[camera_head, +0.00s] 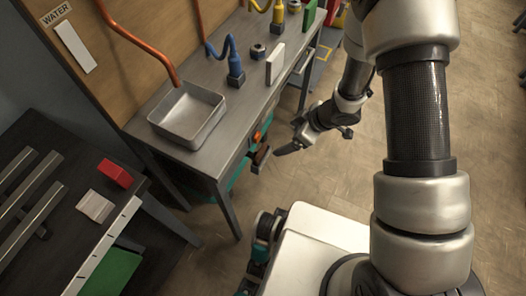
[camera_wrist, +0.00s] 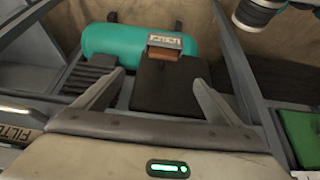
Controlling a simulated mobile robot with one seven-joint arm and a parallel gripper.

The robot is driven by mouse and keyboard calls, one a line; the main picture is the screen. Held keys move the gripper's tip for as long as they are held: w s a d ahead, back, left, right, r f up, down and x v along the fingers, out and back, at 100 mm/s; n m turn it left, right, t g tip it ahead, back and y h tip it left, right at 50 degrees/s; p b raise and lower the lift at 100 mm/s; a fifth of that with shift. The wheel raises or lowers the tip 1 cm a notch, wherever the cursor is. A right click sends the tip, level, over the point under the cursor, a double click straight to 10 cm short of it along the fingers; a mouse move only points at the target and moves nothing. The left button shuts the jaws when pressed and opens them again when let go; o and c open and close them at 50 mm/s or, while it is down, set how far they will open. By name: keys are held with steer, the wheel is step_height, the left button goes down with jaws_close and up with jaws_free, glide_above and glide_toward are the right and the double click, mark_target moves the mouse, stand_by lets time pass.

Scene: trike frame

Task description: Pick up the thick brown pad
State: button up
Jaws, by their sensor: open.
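A dark brown, thick square slab (camera_wrist: 168,92) shows in the wrist view between my fingers and beyond them; it looks like the brown pad. A smaller reddish-brown block (camera_wrist: 164,53) under a pale label sits at its far edge. My gripper (camera_wrist: 158,78) is open and empty, with one finger toward each side of the slab. I cannot tell how far above or in front of the slab the fingertips are. In the head view my gripper (camera_head: 282,151) is beside the workbench edge, near a small brown piece (camera_head: 261,155) below the bench top.
A teal tank (camera_wrist: 120,43) lies behind the slab, with a grey ribbed part (camera_wrist: 88,79) at left. Grey frame bars run along both sides. A green panel (camera_wrist: 302,135) is at right. The workbench (camera_head: 225,120) holds a grey tray (camera_head: 188,114).

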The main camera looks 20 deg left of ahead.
steer(key=b, duration=0.4)
glide_toward(261, 151)
steer(key=x, duration=0.3)
steer(key=b+x, duration=0.2)
steer(key=x, duration=0.3)
steer(key=shift+f+b, duration=0.2)
steer(key=shift+b, duration=0.2)
steer(key=shift+a, duration=0.1)
steer(key=c, duration=1.4)
steer(key=shift+r, duration=0.2)
